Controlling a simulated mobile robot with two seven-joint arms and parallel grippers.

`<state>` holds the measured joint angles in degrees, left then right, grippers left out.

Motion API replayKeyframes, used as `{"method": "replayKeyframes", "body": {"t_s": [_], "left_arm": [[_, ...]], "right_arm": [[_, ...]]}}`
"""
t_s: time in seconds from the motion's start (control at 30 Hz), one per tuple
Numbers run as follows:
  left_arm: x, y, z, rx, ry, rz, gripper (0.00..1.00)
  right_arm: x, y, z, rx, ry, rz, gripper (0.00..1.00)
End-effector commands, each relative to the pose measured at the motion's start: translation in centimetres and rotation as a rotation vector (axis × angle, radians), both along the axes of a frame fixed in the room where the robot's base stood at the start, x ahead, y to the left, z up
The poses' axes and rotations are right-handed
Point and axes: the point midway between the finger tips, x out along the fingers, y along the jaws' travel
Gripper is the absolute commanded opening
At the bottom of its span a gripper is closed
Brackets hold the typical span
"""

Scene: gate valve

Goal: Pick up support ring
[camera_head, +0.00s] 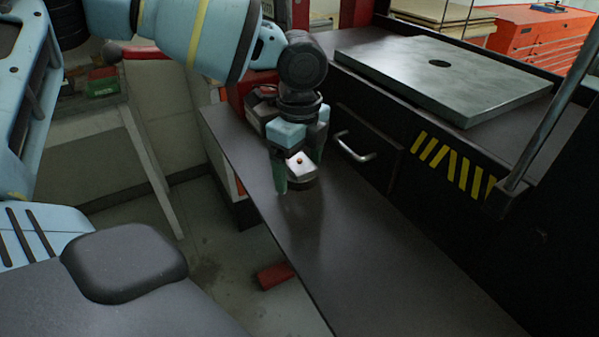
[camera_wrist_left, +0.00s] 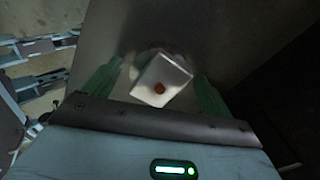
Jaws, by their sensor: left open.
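My left gripper (camera_head: 299,175) points down over the dark bench top, with its two green fingers apart. Between the fingers is a small white block with a reddish-orange dot (camera_head: 300,163). A rounded greyish part shows at its lower edge; I cannot tell clearly whether this is the support ring. In the left wrist view the white block (camera_wrist_left: 163,84) sits tilted between the open fingers (camera_wrist_left: 160,70), with gaps at both sides. A pale, blurred rounded shape lies just behind it. My right gripper is not in view.
The dark bench top (camera_head: 370,250) is clear toward the front. A drawer handle (camera_head: 354,148) sticks out just right of the gripper. A thick grey plate with a hole (camera_head: 440,80) lies on the higher surface. A red object (camera_head: 274,275) lies on the floor.

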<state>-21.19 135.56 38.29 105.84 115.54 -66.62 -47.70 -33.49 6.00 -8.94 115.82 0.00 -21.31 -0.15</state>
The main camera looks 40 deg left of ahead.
Motion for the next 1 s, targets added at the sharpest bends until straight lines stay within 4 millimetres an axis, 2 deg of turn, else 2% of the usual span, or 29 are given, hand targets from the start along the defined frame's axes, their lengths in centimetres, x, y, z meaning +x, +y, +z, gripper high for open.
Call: {"method": "replayKeyframes", "body": {"t_s": [0.17,0.63,1.0], "left_arm": [[0.0,-0.01,0.0,0.0,0.0,0.0,0.84],[0.02,-0.02,0.04,0.0,0.0,0.0,0.23],[-0.1,0.0,0.54,-0.002,-0.004,0.0,0.21]], "right_arm": [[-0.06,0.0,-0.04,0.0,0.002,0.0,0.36],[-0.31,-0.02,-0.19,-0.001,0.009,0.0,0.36],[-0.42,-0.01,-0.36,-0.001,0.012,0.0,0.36]]}}
